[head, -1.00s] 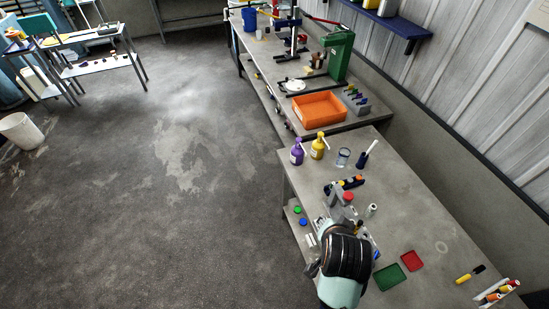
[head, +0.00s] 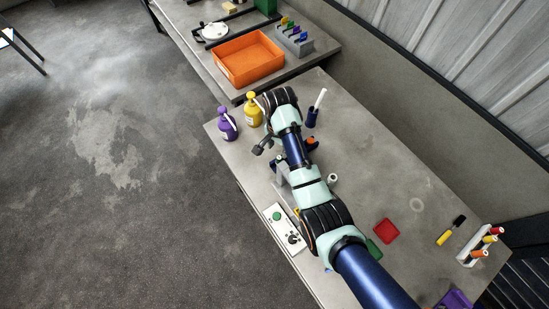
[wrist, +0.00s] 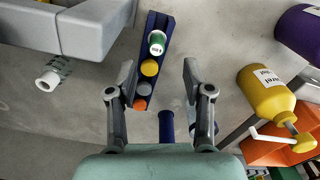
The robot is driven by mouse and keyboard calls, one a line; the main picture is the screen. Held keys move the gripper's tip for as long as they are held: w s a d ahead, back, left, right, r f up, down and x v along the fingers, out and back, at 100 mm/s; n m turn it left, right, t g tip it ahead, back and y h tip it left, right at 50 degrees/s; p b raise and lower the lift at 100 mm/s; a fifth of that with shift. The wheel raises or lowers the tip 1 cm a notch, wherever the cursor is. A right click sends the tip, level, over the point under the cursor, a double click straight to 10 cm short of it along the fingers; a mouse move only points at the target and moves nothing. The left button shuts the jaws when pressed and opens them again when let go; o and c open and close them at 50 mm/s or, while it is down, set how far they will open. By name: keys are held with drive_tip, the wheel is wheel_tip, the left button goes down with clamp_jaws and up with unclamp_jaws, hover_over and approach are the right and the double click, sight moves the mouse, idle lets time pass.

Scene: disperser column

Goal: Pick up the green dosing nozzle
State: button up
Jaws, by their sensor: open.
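In the wrist view, a dark blue rack (wrist: 155,24) holds a row of round coloured pieces. The green piece (wrist: 157,37), with a white label on its side, is at the far end of the row; the frames do not show for sure that it is the nozzle. Yellow, grey and orange pieces follow it toward me. My gripper (wrist: 158,72) is open and empty, with its fingers on either side of the rack's line. In the head view my arm covers most of the rack; an orange end (head: 311,141) shows beside it.
Purple (head: 227,124) and yellow (head: 253,110) bottles stand left of my wrist. An orange tray (head: 220,71) is beyond.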

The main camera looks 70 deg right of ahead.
sight(279, 158)
drive_tip(key=shift+a+f+b, duration=0.2)
drive_tip(key=shift+f+b, duration=0.1)
drive_tip(key=shift+f, duration=0.85)
drive_tip(key=f, duration=0.1)
drive_tip(key=f+b, duration=0.1)
drive_tip(key=f, duration=0.3)
drive_tip(key=shift+s+d+f, duration=0.1)
drive_tip(key=shift+s+f, duration=0.15)
clamp_jaws()
